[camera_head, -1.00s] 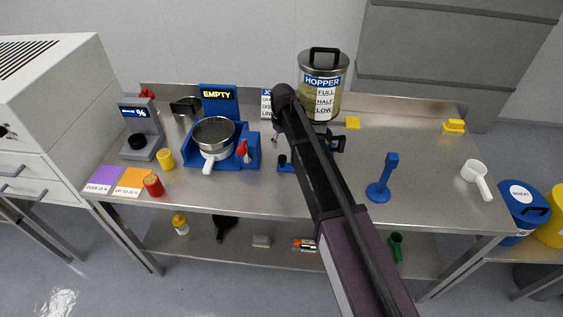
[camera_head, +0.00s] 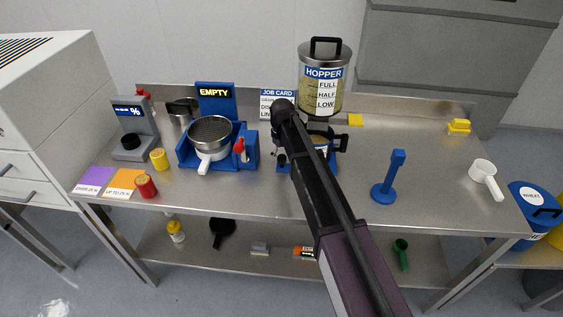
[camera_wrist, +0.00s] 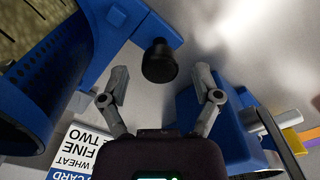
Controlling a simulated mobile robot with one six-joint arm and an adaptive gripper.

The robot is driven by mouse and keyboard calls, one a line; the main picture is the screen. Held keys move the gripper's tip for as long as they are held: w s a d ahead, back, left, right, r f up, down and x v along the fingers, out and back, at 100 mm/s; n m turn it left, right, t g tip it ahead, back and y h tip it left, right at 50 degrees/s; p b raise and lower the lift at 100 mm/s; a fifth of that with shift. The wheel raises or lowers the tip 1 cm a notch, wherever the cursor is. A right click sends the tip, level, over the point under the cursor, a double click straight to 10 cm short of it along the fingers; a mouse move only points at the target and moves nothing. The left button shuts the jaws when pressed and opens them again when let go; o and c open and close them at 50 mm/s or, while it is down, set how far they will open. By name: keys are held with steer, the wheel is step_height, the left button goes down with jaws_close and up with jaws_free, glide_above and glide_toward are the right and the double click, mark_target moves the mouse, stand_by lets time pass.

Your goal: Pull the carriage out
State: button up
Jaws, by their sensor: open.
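The carriage is a blue piece at the foot of the hopper (camera_head: 323,75). Its blue arm (camera_wrist: 150,30) reaches to a black round knob (camera_wrist: 160,64) in the wrist view. My gripper (camera_wrist: 161,84) is open, with one finger on each side of the knob's near side and a visible gap to it. I cannot tell whether the knob lies fully between the fingers. In the head view, my arm covers most of the carriage and the gripper. A dark cup with a black handle (camera_head: 342,142) shows under the hopper, right of my arm.
A blue stand with a metal sieve (camera_head: 209,130) and a red-handled tool (camera_head: 241,150) is close on the left. The job card (camera_head: 277,98) stands behind.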

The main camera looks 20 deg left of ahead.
steer(key=shift+f+b, duration=0.45)
steer(key=shift+f, duration=0.3)
steer(key=shift+s, duration=0.1)
jaws_close()
